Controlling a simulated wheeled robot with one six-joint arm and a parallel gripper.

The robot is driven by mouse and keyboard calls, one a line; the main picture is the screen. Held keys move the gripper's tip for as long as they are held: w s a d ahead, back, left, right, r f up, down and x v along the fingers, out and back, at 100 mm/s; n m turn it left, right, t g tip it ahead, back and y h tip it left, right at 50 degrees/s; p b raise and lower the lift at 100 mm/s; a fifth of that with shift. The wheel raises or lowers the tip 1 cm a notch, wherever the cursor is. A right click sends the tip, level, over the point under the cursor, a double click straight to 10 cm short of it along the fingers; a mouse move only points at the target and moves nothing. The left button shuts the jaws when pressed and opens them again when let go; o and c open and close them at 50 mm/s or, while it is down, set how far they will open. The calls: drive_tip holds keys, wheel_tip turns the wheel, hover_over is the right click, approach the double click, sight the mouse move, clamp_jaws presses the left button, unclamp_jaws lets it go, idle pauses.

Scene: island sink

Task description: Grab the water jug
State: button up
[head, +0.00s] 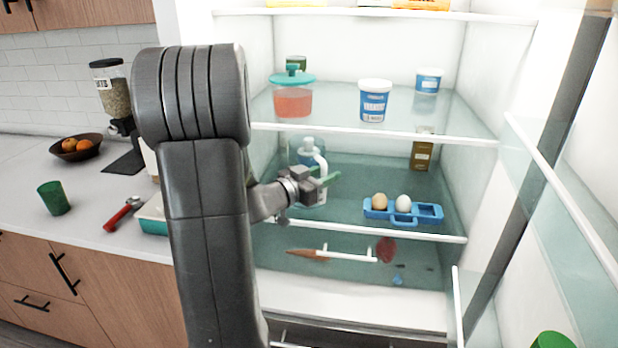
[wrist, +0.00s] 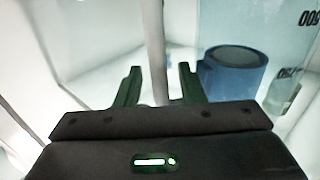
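The water jug (head: 306,152) stands on the middle fridge shelf, a clear body with something blue inside and a white upright handle at its right. My gripper (head: 327,183) is in front of its lower part and hides some of it. In the wrist view the jug's clear wall with dark markings and a blue round part (wrist: 235,72) are at the right. A pale upright bar, apparently the handle, runs between my open fingers (wrist: 160,84), with a gap on each side. I cannot tell how deep the bar sits between them.
A blue egg holder (head: 403,212) with two eggs sits right of my gripper. A brown carton (head: 422,152) stands behind it. The shelf above (head: 400,133) holds a teal-lidded container (head: 292,95) and white-and-blue tubs (head: 374,101). The open fridge door is at the right.

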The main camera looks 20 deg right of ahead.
clamp_jaws()
drive_tip(key=shift+r, duration=0.2)
